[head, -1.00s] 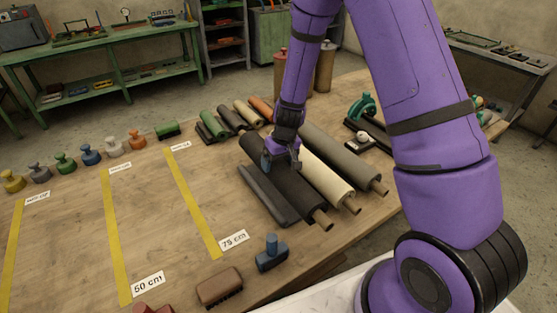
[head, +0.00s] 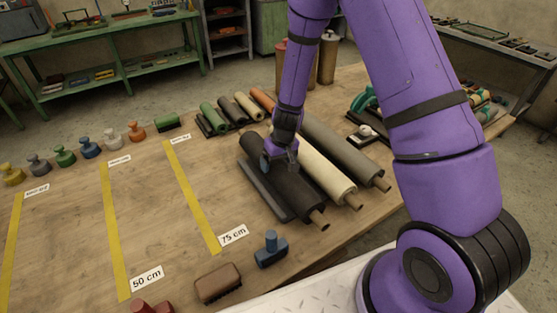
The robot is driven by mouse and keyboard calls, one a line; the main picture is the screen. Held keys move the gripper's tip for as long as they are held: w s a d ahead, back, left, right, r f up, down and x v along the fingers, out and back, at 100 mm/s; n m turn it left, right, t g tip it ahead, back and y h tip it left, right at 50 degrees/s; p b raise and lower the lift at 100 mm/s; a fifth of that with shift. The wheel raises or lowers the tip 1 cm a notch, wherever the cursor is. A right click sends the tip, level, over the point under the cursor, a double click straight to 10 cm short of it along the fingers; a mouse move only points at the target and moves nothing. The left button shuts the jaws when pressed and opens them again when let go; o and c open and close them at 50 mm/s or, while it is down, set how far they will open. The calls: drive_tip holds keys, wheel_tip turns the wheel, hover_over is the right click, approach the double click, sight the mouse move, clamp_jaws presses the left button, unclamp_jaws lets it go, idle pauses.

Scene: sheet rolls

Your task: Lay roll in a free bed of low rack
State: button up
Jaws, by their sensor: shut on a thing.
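My gripper (head: 281,160) is shut on a black roll (head: 288,187) with a wooden core end. The black roll lies along the left side of the low rack (head: 262,191), whose dark left edge shows beside it. I cannot tell whether the roll touches its bed or is slightly above it. A cream roll (head: 328,177) lies to its right, and a grey roll (head: 345,151) lies right of that. My gripper and arm hide the far parts of these rolls.
Shorter green, dark, cream and orange rolls (head: 213,117) lie behind. A blue-handled tool (head: 271,250) and a brown brush (head: 218,284) are near the front edge. Yellow strips (head: 190,197) mark the table. Several coloured knobbed weights (head: 90,148) line the left. The table's middle is clear.

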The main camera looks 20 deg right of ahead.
drive_tip(key=shift+f, duration=0.1)
drive_tip(key=o, duration=1.8)
drive_tip(key=shift+f, duration=0.1)
drive_tip(key=s+d+r+t, duration=0.1)
drive_tip(key=s+r, duration=0.1)
drive_tip(key=r, duration=1)
drive_tip(key=s+d+r, duration=0.1)
drive_tip(key=s+r, duration=0.2)
drive_tip(key=r, duration=0.8)
drive_tip(key=s+d+r+t, duration=0.1)
drive_tip(key=s+r, duration=0.5)
drive_tip(key=s, duration=0.2)
drive_tip(key=s+d+r+m+t+h, duration=0.1)
drive_tip(key=s+d+r, duration=0.1)
drive_tip(key=s+r, duration=0.4)
drive_tip(key=s+d+r+t, duration=0.1)
drive_tip(key=s+d+r, duration=0.1)
drive_tip(key=s+r, duration=0.4)
drive_tip(key=shift+s+r+m, duration=0.15)
drive_tip(key=shift+s, duration=0.9)
drive_tip(key=shift+s+r+m, duration=0.1)
drive_tip(key=shift+s+m, duration=0.05)
drive_tip(key=shift+s, duration=0.85)
